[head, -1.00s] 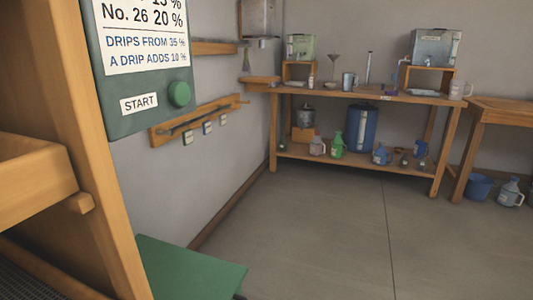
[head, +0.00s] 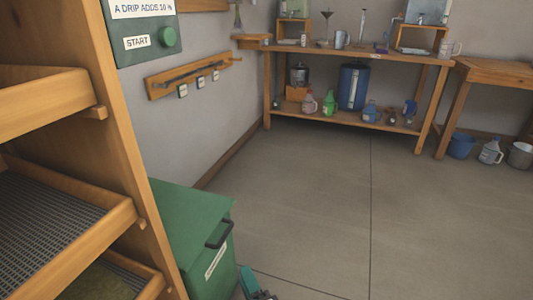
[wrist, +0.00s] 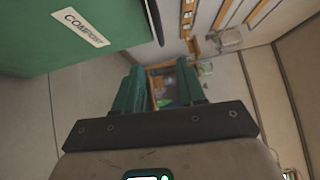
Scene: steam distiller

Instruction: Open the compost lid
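The green compost bin (head: 208,268) stands on the floor beside the wooden rack in the head view. Its flat green lid (head: 185,208) lies shut on top, with a dark handle (head: 220,235) at the front right edge. My gripper (head: 256,284) shows at the bottom edge of the head view, right of the bin and lower than the handle, partly cut off. In the wrist view the bin (wrist: 30,35) fills the upper left with its COMPOST label. My gripper's green fingers (wrist: 160,85) are apart there, with nothing between them. A dark piece of the handle (wrist: 153,22) shows beside the bin.
A wooden rack (head: 125,130) with mesh trays stands close on the left. A green panel (head: 145,30) with a START button hangs on the wall. A workbench (head: 350,118) with jugs and containers stands at the back. The floor (head: 320,215) right of the bin is clear.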

